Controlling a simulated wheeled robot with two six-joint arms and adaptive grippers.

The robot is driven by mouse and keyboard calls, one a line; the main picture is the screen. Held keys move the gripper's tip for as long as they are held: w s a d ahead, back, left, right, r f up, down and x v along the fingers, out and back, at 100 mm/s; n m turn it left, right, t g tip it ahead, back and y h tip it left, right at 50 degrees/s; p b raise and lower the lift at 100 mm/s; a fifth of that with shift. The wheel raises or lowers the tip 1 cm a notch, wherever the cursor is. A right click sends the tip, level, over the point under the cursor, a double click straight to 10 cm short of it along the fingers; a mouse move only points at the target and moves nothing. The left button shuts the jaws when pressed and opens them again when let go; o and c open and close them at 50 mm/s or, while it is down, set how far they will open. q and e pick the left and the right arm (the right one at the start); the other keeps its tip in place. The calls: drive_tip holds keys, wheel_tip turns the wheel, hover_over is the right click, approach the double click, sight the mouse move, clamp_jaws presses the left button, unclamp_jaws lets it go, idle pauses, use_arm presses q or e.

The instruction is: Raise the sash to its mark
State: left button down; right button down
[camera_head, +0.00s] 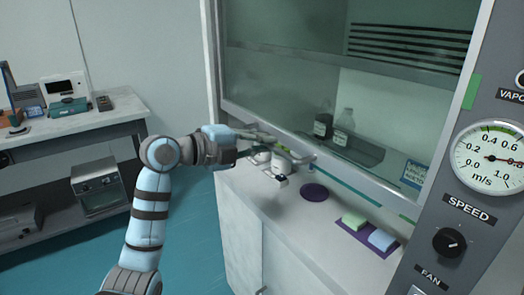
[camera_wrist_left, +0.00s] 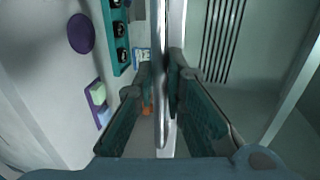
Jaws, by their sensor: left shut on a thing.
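The sash (camera_head: 275,85) is a large glass pane in the front of the fume hood, with a pale rail along its lower edge. My left gripper (camera_head: 287,157) is at that rail, near its left part, and is shut on it. In the left wrist view, the fingers of my left gripper (camera_wrist_left: 158,88) lie on both sides of the long pale rail (camera_wrist_left: 161,125). A green mark (camera_head: 471,92) is on the right post of the hood. My right gripper is not in view.
A purple disc (camera_head: 314,193) and a purple mat (camera_head: 360,238) with green and blue blocks lie on the worktop. An airflow gauge (camera_head: 489,158) is at right. A side bench (camera_head: 85,125) stands at left.

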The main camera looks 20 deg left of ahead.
use_arm(q)
wheel_tip(320, 180, up, 22)
drive_tip(key=p, duration=1.5)
drive_tip(key=shift+f, duration=0.35)
drive_tip(key=c, duration=1.9)
unclamp_jaws()
drive_tip(key=shift+c, duration=0.2)
drive_tip(key=shift+a, duration=0.1)
drive_tip(key=v, duration=1.2)
